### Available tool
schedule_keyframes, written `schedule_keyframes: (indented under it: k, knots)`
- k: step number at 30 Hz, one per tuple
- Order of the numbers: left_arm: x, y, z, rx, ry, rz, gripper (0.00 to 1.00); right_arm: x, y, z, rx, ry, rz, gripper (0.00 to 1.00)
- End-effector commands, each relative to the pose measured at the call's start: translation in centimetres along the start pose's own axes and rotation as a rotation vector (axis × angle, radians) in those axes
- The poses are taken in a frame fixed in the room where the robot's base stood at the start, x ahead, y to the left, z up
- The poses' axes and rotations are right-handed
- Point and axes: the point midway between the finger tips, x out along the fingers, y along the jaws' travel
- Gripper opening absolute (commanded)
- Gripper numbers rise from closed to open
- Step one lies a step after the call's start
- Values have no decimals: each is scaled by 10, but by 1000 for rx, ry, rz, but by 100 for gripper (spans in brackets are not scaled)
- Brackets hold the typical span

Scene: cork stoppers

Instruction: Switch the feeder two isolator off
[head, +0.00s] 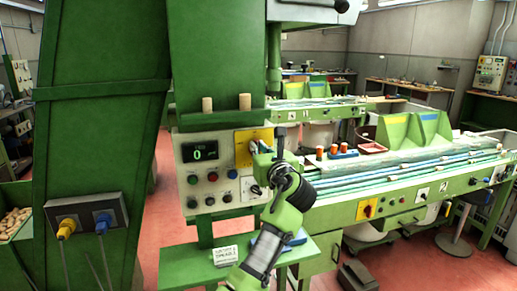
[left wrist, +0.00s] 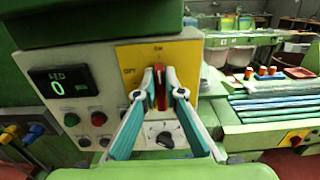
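The feeder two isolator is a red upright handle (left wrist: 161,88) on a yellow plate (left wrist: 136,56) of the control panel. In the left wrist view the handle points up at the ON mark; the OFF mark is at the left. My left gripper (left wrist: 160,80) has one fingertip on each side of the handle, close against it, and looks shut on it. In the head view my left gripper (head: 259,150) is in front of the yellow plate (head: 243,137), and the handle is mostly hidden there. My right gripper is in neither view.
The panel has a display (head: 199,152) reading 0, several buttons and a black rotary knob (left wrist: 165,139) below the plate. Two corks (head: 245,102) stand on the ledge above. A conveyor bench (head: 385,205) extends right. Blue and yellow plugs (head: 66,227) are at lower left.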

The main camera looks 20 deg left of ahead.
Motion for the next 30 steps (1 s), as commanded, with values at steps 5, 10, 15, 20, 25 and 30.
schedule_keyframes:
  k: [5, 10, 15, 20, 25, 30]
  knots:
    - [0, 0, 0, -6, 0, 0, 0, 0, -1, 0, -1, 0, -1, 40]
    - [0, 1, 0, -45, 1, 0, 0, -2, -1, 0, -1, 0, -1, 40]
    - [0, 3, 0, -138, 1, 0, 0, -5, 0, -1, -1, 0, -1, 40]
    - [0, 5, -1, -269, 2, 1, 0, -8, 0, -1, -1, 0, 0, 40]
    - [0, 8, -2, -431, 1, 0, 0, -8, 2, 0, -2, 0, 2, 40]
    - [0, 10, -5, -594, 1, 0, 0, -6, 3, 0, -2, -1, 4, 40]
